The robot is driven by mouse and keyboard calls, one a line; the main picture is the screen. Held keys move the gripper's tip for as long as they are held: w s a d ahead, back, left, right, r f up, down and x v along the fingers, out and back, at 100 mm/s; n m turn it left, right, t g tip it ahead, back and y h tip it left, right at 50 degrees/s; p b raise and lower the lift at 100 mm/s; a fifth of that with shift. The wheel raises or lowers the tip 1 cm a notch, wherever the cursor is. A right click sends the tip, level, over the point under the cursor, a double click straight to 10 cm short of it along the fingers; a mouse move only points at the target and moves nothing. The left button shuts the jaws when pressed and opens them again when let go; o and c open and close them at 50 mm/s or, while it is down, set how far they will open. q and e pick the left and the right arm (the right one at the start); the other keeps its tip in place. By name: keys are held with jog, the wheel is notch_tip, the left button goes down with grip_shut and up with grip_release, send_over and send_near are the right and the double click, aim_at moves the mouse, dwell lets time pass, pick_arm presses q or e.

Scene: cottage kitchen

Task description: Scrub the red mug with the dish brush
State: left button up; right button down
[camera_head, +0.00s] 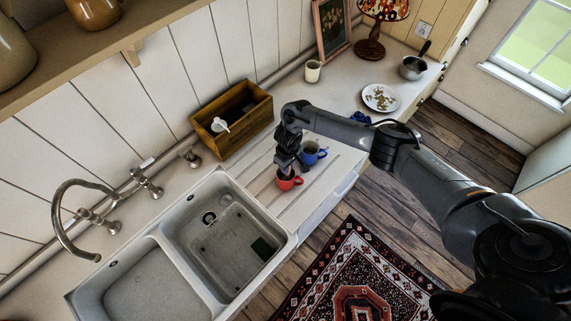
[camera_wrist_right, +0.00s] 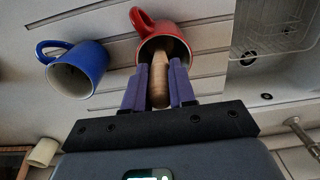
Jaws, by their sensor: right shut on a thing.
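The red mug (camera_head: 289,183) stands on the drainboard beside the sink; it also shows in the right wrist view (camera_wrist_right: 150,28), mouth toward the camera. My right gripper (camera_head: 286,166) is just above it, fingers pointing down at its opening. In the wrist view the purple fingers are shut on the light wooden handle of the dish brush (camera_wrist_right: 159,86). The brush's far end goes into the mug's mouth, so its head is hidden. I cannot tell whether the bristles touch the inside. My left gripper is not in view.
A blue mug (camera_head: 312,153) stands close beside the red one. A wooden box (camera_head: 262,111) holding a white item is behind the drainboard. The double sink (camera_head: 168,240) with its faucet (camera_head: 60,215) is at left. A plate (camera_head: 381,92) and pan (camera_head: 412,70) are farther right.

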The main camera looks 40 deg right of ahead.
jog(key=shift+w+a+r+p, duration=0.1)
jog(key=shift+w+r+p, duration=0.1)
jog(key=shift+p, duration=0.1)
notch_tip(320, 180, up, 3)
jog(key=p, duration=0.2)
jog(key=shift+r+p, duration=0.1)
jog(key=shift+p, duration=0.25)
jog(key=shift+w+r+b, duration=0.1)
jog(key=shift+r+b, duration=0.15)
jog(key=shift+b, duration=0.15)
notch_tip(320, 180, up, 6)
jog(key=shift+w, duration=0.1)
jog(key=shift+r, duration=0.55)
jog(key=shift+a+r, duration=0.1)
